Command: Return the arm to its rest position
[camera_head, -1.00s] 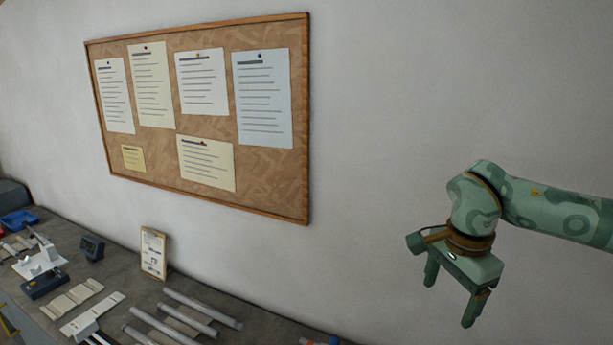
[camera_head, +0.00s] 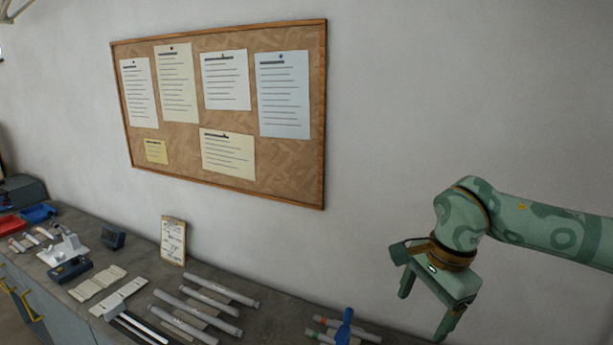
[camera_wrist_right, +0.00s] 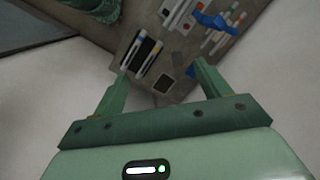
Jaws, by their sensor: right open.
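My right gripper (camera_head: 424,312) is in the lower right of the head view, on a green patterned arm that comes in from the right edge. Its two fingers are spread apart and point down, with nothing between them. It hangs in the air in front of the wall, above the level of the bench (camera_head: 275,325). In the right wrist view the open fingers (camera_wrist_right: 160,85) frame part of the bench below. My left gripper is not in view.
The bench holds several grey tubes (camera_head: 222,290), a blue clamp-like thing (camera_head: 344,326), a clipboard (camera_head: 173,240), a dark box (camera_head: 112,237), a red tray (camera_head: 12,225) and a blue tray (camera_head: 38,213). A cork board (camera_head: 225,110) hangs on the wall. The air around the gripper looks clear.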

